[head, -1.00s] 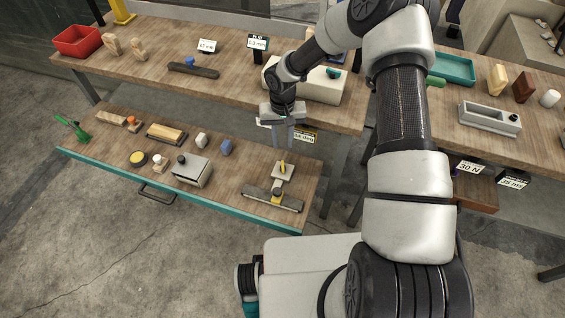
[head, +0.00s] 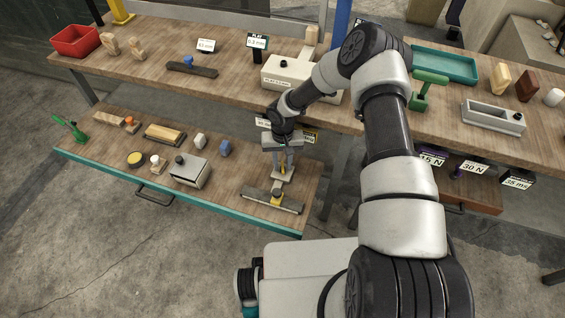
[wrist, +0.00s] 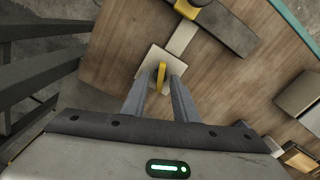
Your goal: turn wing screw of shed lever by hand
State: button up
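The yellow wing screw (wrist: 161,76) stands on a small pale square plate (wrist: 153,62) in the wrist view. The plate joins by a pale strip to a dark grey bar with a yellow knob (wrist: 199,3). In the head view the bar (head: 270,202) lies at the right end of the lower wooden shelf. My gripper (wrist: 158,83) is open, its two fingers pointing down at the plate with the wing screw between them. Gaps show on both sides of the screw. In the head view my gripper (head: 283,165) partly hides the wing screw.
A grey box with a black knob (head: 188,170), a blue block (head: 226,148) and a yellow-topped disc (head: 136,158) stand left on the shelf. The upper bench, with a cream box (head: 285,72) on it, is behind my gripper. A teal edge (head: 180,193) bounds the shelf front.

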grip_shut()
jog(key=shift+a+f+n+b, duration=0.1)
jog(key=shift+n+b, duration=0.5)
jog(key=shift+n, duration=0.8)
grip_release()
